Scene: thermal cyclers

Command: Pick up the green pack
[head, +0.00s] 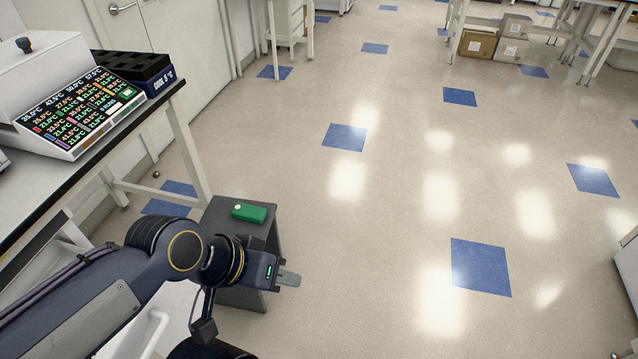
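The green pack (250,212) is a small box with a pale round spot on its top left. It lies on the top of a low dark grey stand (220,215) beside the bench. My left gripper (289,278) is in front of the stand, nearer to me and to the right of the pack, and apart from it. Its fingers point right; I see them edge-on and cannot tell whether they are open. My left arm hides part of the stand. My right gripper is not in view.
A bench (70,165) at the left holds a thermal cycler (85,110) with a lit screen and a black block (130,68). The tiled floor (400,200) is clear in the middle.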

